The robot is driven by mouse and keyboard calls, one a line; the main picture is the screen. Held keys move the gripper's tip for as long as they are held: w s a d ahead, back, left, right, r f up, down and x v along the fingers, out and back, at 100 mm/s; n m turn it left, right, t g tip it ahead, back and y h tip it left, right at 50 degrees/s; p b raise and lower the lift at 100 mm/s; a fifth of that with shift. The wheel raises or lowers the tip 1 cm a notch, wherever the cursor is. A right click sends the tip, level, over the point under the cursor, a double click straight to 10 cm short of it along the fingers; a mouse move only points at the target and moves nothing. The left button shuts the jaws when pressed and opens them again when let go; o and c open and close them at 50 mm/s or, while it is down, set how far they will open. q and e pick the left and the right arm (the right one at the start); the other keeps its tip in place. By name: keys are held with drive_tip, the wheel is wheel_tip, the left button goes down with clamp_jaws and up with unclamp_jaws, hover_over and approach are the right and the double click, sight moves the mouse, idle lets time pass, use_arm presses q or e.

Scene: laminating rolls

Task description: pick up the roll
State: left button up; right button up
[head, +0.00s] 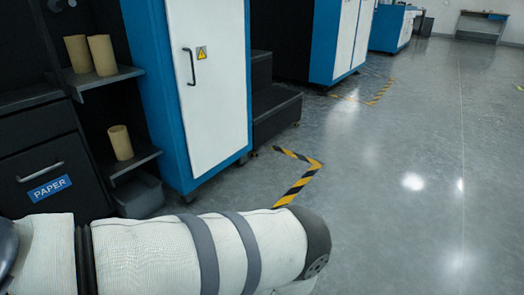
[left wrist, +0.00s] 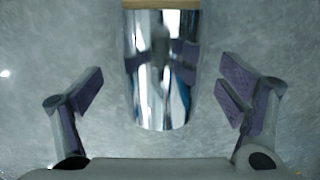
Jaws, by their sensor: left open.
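A shiny, mirror-like silver roll (left wrist: 160,95) shows in the upper middle of the left wrist view, with a tan band at its top end, cut off by the picture edge. My left gripper (left wrist: 162,88) is open, with one finger on each side of the roll and a clear gap to it on both sides in the picture. How far the roll is from the palm in depth I cannot tell. Neither the silver roll nor either gripper shows in the head view. My right gripper is in neither view.
Tan cardboard tubes stand on the upper shelf (head: 118,77), and another tan tube (head: 120,142) stands on the lower shelf. A grey bin (head: 138,196) sits below, beside a blue and white cabinet (head: 208,95). Dark steps (head: 275,115) stand beyond. Open grey floor (head: 420,190) lies to the right.

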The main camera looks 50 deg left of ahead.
use_arm(q)
wheel_tip(320, 180, down, 3)
drive_tip(key=shift+f+b, duration=0.15)
drive_tip(key=shift+b, duration=0.45)
drive_tip(key=shift+c, duration=0.3)
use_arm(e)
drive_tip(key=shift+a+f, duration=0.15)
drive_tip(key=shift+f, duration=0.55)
use_arm(q)
drive_tip(key=c, duration=1.5)
drive_tip(key=shift+o, duration=0.2)
drive_tip(key=shift+r, duration=0.2)
wheel_tip(320, 180, up, 3)
drive_tip(key=shift+r+p, duration=0.15)
drive_tip(key=shift+p, duration=0.95)
drive_tip(key=s+d+r+p, duration=0.4)
drive_tip(key=d+r+p, duration=0.2)
drive_tip(key=d+r, duration=0.3)
drive_tip(key=d, duration=0.4)
drive_tip(key=shift+d+r, duration=0.2)
drive_tip(key=shift+r, duration=0.1)
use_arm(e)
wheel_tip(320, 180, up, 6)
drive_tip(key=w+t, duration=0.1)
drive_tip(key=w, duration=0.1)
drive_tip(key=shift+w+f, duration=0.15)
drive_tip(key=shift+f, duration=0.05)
